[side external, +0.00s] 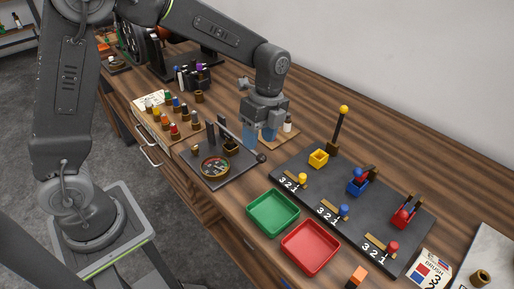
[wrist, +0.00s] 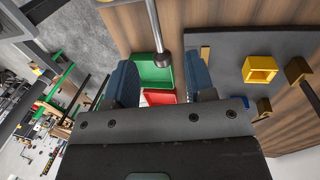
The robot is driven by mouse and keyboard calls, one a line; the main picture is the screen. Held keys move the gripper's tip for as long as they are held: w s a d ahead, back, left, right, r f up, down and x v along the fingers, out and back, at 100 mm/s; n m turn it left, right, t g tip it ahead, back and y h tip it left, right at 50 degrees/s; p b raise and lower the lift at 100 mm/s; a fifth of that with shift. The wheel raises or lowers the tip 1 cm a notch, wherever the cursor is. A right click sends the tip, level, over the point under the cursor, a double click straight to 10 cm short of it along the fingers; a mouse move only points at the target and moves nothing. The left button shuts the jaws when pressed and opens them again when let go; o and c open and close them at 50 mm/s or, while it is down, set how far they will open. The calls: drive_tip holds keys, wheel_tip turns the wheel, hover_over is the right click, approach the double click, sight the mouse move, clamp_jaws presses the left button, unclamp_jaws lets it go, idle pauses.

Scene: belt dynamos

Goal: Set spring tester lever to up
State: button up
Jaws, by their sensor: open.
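The spring tester (side external: 215,165) is a dark plate with a round dial, a brass part and dark posts, left of centre in the side view. Its lever (side external: 240,142) is a thin metal rod that slopes down to the right from the posts, ending in a dark ball knob (side external: 262,158). My gripper (side external: 260,134) is open above and close to the knob end, its blue fingers pointing down. In the wrist view the lever's rod (wrist: 155,25) and knob (wrist: 163,59) show between the two open fingers (wrist: 163,82), apparently touching neither.
A green tray (side external: 272,213) and a red tray (side external: 310,247) stand at the front. A dark board (side external: 320,190) with numbered slots, coloured holders and an upright yellow-knobbed rod (side external: 339,128) lies to the right. Several small bottles (side external: 168,115) stand left; a white-topped bottle (side external: 288,123) is near my gripper.

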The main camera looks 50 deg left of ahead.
drive_tip(key=shift+s+f, duration=0.2)
drive_tip(key=shift+f, duration=0.75)
drive_tip(key=shift+s+f, duration=0.15)
drive_tip(key=shift+f, duration=0.75)
drive_tip(key=shift+c, duration=0.4)
clamp_jaws()
